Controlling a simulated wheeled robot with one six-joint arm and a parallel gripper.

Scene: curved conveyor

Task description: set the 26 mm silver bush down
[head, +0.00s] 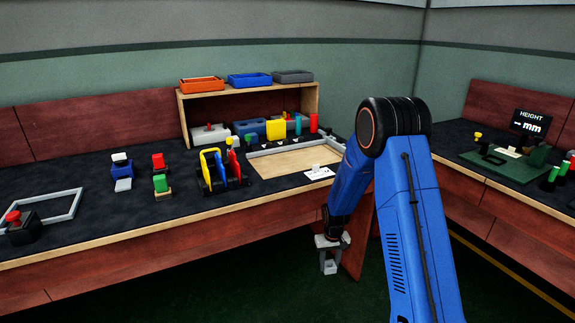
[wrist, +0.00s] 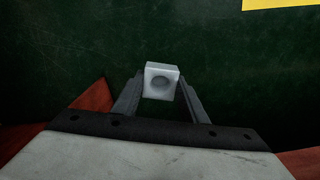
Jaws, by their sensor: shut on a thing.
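My gripper (head: 328,262) hangs low in front of the bench in the head view, over the dark green floor. It is shut on the silver bush (wrist: 161,81), a pale grey block with a round bore facing the wrist camera. In the wrist view the bush sits between the two finger ends, with only floor behind it. In the head view the bush is small at the gripper's lower end, and its details are too small to tell.
The bench (head: 130,226) stands behind my gripper, with a wooden tray with a grey frame (head: 295,160) and a white card (head: 319,173) near its edge. A shelf (head: 250,101) holds bins. A green mat (head: 505,165) and a height display (head: 530,122) are at right.

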